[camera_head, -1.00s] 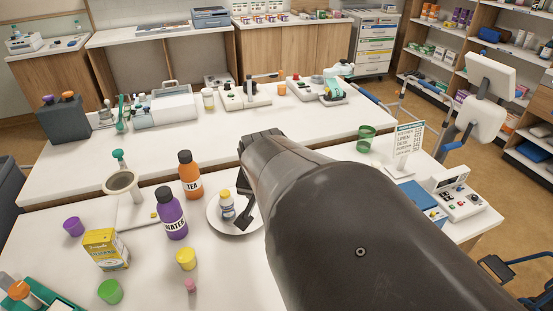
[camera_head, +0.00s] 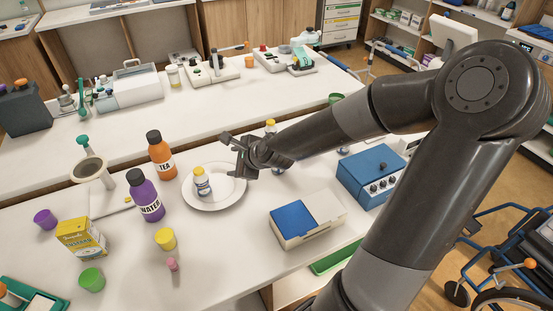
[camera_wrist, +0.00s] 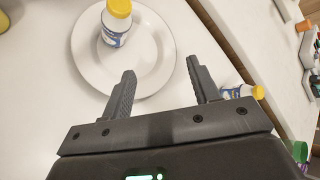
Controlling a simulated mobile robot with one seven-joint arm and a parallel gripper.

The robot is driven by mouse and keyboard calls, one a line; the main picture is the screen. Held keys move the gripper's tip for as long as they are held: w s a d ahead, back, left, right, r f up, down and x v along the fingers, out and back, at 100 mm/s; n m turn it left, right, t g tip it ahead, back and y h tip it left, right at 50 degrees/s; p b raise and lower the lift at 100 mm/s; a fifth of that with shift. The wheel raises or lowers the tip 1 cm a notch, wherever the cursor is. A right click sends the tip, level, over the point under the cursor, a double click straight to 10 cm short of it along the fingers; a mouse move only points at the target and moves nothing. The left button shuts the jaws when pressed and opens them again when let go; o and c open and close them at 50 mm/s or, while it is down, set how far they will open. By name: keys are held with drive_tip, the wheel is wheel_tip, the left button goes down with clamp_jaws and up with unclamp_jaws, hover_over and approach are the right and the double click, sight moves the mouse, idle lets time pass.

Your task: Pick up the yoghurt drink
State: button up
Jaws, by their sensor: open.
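A small white bottle with a blue label and yellow cap, apparently the yoghurt drink (camera_head: 202,184), stands upright on a round white plate (camera_head: 228,200). In the wrist view the bottle (camera_wrist: 115,28) stands on the plate (camera_wrist: 88,68), beyond my fingertips and to the left. My gripper (camera_head: 236,156) is open and empty by the plate's right edge, apart from the bottle.
A purple WATER bottle (camera_head: 146,198) and an orange TEA bottle (camera_head: 161,158) stand left of the plate. A yellow cup (camera_head: 166,239) and yellow carton (camera_head: 82,240) are nearer. A blue-lidded box (camera_head: 306,218) and blue device (camera_head: 374,176) sit to the right.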

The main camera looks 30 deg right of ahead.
drive_tip(key=s+d+r+m+t+h, duration=0.15)
drive_tip(key=d+r+m+t, duration=0.25)
drive_tip(key=d+r+m, duration=0.5)
drive_tip(key=d+r+m+t+h, duration=0.2)
drive_tip(key=d+r+m+t, duration=0.4)
drive_tip(key=r, duration=0.5)
wheel_tip(320, 180, down, 24)
drive_tip(key=n+g, duration=0.1)
drive_tip(key=shift+w+d+f, duration=0.1)
drive_tip(key=shift+w, duration=1.75)
drive_tip(key=shift+w+d+f, duration=0.1)
drive_tip(key=shift+w, duration=1.7)
clamp_jaws()
